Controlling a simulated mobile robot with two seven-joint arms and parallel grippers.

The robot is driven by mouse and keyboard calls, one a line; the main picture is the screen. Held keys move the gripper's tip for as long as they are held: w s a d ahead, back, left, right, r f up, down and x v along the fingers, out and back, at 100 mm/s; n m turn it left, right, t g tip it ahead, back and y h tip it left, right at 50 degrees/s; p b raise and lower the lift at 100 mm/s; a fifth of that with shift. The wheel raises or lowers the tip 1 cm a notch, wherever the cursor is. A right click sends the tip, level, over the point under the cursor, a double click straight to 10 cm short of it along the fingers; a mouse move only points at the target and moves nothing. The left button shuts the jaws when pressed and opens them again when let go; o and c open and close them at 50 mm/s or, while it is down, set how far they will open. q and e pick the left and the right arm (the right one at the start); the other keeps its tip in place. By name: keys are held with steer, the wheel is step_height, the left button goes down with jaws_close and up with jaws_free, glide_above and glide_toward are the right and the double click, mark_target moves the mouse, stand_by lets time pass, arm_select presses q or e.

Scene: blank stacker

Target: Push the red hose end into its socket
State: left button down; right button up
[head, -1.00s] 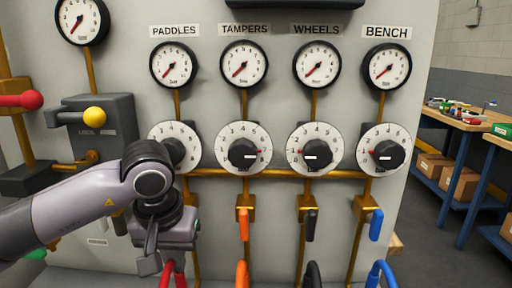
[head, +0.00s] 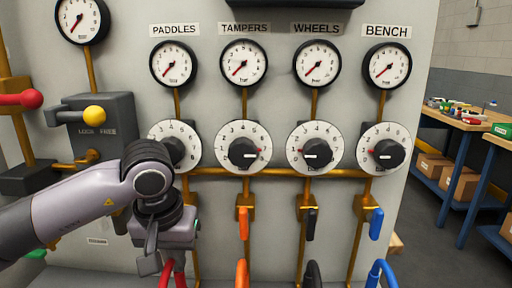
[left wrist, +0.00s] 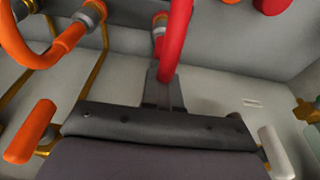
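The red hose (left wrist: 176,38) rises from between the narrow grey fingers of my left gripper (left wrist: 163,92) in the left wrist view. The fingers look closed on it. Its end is hidden by the fingers and the hand. In the head view my left gripper (head: 164,264) points down at the panel's lower left, with a bit of red hose (head: 174,281) below it at the picture's bottom edge. The red hose's socket cannot be made out. My right gripper is not in view.
An orange hose (head: 242,272), a black hose (head: 312,274) and a blue hose (head: 381,272) stand to the right. Above them are an orange lever (head: 244,224), a black lever (head: 311,226) and a blue lever (head: 376,225). A white lever (left wrist: 276,152) shows in the wrist view.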

arm_select(q)
steer(key=shift+w+p+v, duration=0.15)
steer(key=shift+p+v, duration=0.25)
steer(key=shift+v, duration=0.3)
steer(key=shift+w+p+v, duration=0.15)
steer(key=shift+p+v, duration=0.25)
steer(key=shift+v, duration=0.25)
steer(key=p+v, duration=0.1)
steer(key=v, duration=0.1)
steer(key=w+p+v, duration=0.1)
steer(key=v, duration=0.1)
steer(key=shift+s+r, duration=0.1)
steer(key=shift+r, duration=0.1)
